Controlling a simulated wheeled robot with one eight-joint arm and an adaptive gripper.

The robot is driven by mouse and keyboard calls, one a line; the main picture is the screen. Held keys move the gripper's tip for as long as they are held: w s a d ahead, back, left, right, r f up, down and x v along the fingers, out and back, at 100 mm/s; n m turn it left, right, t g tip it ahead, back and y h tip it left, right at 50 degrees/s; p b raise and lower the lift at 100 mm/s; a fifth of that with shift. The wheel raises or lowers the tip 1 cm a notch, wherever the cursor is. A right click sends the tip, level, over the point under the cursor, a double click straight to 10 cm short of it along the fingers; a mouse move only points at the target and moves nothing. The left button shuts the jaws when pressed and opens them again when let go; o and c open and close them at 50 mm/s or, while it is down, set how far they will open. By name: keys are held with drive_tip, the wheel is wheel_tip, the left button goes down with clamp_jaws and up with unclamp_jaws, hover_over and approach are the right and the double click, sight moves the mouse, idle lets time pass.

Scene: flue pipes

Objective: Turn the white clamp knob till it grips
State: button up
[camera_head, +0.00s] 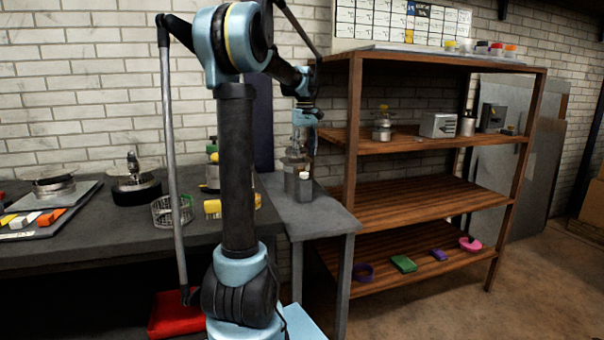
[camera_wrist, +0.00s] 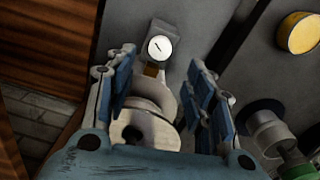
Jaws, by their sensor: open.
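The white clamp knob (camera_wrist: 160,48) shows in the wrist view as a round face with a dark line across it, on a grey mount with a brass-coloured part below. It looks small and pale in the head view (camera_head: 304,175), on the small grey side table. My gripper (camera_wrist: 162,62) is open, its blue-grey fingers spread to the left and right of the knob, with no contact that I can make out. In the head view my gripper (camera_head: 303,143) hangs above the table. Pale metal round parts (camera_wrist: 150,100) show between the fingers, partly hidden by my gripper.
A wooden shelf (camera_head: 430,204) stands just right of the side table (camera_head: 322,222). The dark bench (camera_head: 100,246) on the left holds a wire basket (camera_head: 171,211) and metal parts. A yellow round thing (camera_wrist: 299,33) lies right of the gripper in the wrist view.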

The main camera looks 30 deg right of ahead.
sight(304, 172)
wheel_tip(304, 172, down, 9)
idle(0.4)
drive_tip(key=shift+c, duration=0.6)
drive_tip(key=c, duration=0.9)
